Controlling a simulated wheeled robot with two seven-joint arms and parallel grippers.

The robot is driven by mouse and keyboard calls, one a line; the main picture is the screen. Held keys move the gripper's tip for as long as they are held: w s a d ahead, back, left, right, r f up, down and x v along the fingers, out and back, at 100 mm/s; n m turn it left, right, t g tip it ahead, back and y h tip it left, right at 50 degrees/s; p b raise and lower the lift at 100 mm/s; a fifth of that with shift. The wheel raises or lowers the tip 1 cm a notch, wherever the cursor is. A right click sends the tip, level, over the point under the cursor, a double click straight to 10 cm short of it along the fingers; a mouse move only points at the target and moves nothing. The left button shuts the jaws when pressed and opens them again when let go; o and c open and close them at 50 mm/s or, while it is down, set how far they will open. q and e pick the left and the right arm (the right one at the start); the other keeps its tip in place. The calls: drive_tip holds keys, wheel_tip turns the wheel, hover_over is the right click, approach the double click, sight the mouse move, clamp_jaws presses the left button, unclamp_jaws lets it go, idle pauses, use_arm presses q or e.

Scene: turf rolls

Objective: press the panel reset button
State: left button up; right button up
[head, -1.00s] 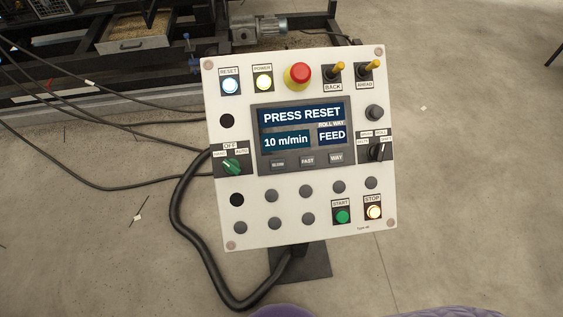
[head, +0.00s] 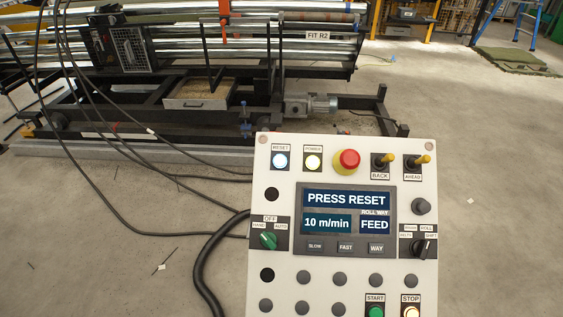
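The control panel (head: 290,225) is a white upright board in the lower right of the head view. Its reset button (head: 280,160), at the top left under a RESET label, is lit pale blue-white. The panel screen (head: 346,200) reads PRESS RESET, with 10 m/min and FEED below. A lit POWER button (head: 313,161) and a red emergency stop knob (head: 346,161) sit to the right of the reset button. Neither of my grippers is in view, and nothing touches the panel. The panel's bottom edge is cut off by the frame.
A dark machine frame with metal rollers (head: 190,52) and a motor (head: 310,104) stands behind the panel. Black cables (head: 130,228) hang and lie on the floor at left. A blue ladder (head: 527,25) stands far right.

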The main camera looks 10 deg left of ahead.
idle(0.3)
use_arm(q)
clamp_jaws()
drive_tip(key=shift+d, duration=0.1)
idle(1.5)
